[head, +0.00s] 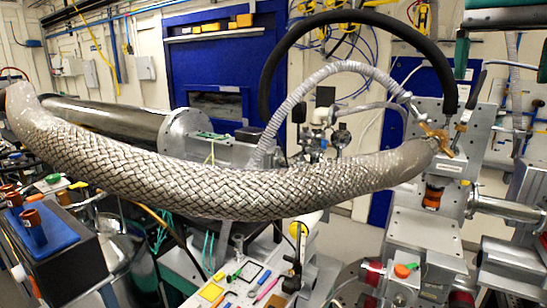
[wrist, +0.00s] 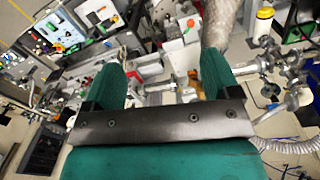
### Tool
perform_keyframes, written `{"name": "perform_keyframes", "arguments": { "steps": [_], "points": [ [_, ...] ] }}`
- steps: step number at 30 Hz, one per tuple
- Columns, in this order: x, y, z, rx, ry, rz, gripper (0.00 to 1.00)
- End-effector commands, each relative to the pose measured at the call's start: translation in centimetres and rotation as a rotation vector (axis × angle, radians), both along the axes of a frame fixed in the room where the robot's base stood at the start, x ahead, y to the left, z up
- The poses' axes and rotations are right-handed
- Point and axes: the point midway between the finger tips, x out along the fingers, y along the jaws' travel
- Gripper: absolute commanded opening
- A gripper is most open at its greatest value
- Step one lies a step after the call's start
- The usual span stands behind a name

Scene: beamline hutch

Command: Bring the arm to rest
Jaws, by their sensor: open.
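My gripper (wrist: 160,76) shows in the wrist view as two green fingers standing up from a dark metal plate. The fingers are wide apart and nothing is held between them. Beyond them, out of reach as far as I can see, lie blurred beamline parts and a pale hose (wrist: 221,22). In the head view, green and grey parts at the top right corner may belong to my gripper, but I cannot tell.
A thick braided metal hose (head: 200,178) crosses the head view. A black hose (head: 279,65) arches above a grey corrugated hose (head: 300,93). Metal beamline equipment (head: 425,235) stands at right. A tool-covered bench (head: 215,270) is at lower middle. Blue holders (head: 45,233) stand at lower left.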

Motion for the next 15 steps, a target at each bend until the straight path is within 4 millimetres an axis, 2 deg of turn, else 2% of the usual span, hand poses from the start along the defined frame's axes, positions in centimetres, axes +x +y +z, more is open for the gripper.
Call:
{"name": "perform_keyframes", "arguments": {
  "steps": [1, 8, 11, 15],
  "points": [
    [0.0, 0.1, -1.2, 0.001, 0.000, 0.026, 0.82],
    [-0.1, 0.9, -5.3, 0.012, -0.014, 0.162, 0.82],
    [-0.3, 1.6, -7.9, 0.021, -0.022, 0.248, 0.82],
    [-0.9, 3.2, -12.5, 0.042, -0.038, 0.407, 0.82]
  ]
}}
